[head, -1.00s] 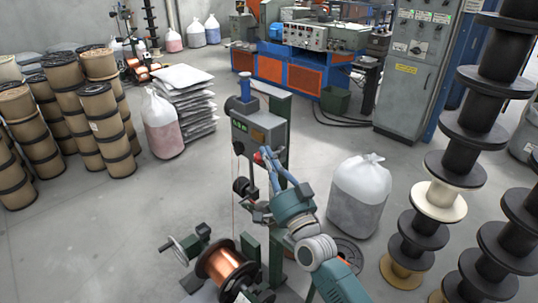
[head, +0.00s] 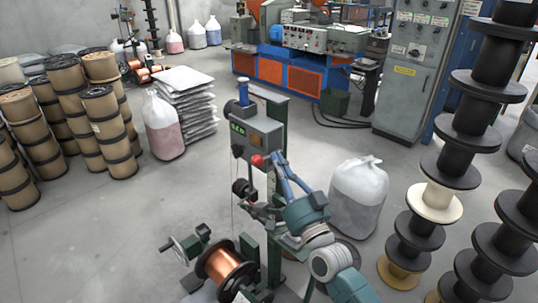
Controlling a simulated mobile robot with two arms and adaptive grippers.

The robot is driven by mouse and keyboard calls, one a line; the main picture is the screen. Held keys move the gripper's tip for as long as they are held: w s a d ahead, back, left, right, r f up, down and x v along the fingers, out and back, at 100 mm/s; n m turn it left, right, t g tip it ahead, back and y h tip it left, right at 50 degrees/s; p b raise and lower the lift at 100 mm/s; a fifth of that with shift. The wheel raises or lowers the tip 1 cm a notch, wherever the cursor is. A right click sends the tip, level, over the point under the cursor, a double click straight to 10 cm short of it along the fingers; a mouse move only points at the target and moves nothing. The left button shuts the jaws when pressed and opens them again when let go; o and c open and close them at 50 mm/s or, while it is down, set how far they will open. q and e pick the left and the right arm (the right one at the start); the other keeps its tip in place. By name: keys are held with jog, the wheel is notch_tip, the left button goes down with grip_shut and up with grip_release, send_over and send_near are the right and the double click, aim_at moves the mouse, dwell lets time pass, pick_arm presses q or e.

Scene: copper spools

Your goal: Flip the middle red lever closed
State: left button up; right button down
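A grey-green machine box (head: 262,132) with a lit green display stands on a post in the middle of the head view. A red lever knob (head: 257,160) shows at its lower front; the lever's exact angle is too small to tell. My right gripper (head: 262,184) comes in from the lower right. Its fingers look spread, one reaching up just right of the red knob and one lower left. I cannot tell whether the upper finger touches the knob. Nothing shows held. My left gripper is not in view.
A copper wire spool (head: 225,268) sits below the box, with a thin wire rising from it. A white bag (head: 358,198) stands to the right of my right gripper. Black spool stacks (head: 478,175) stand at the far right.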

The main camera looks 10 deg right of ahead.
jog(key=s, duration=0.1)
jog(key=s+d+f, duration=0.1)
jog(key=s+d+f+b, duration=0.1)
jog(key=shift+s+f, duration=0.25)
jog(key=shift+s, duration=0.1)
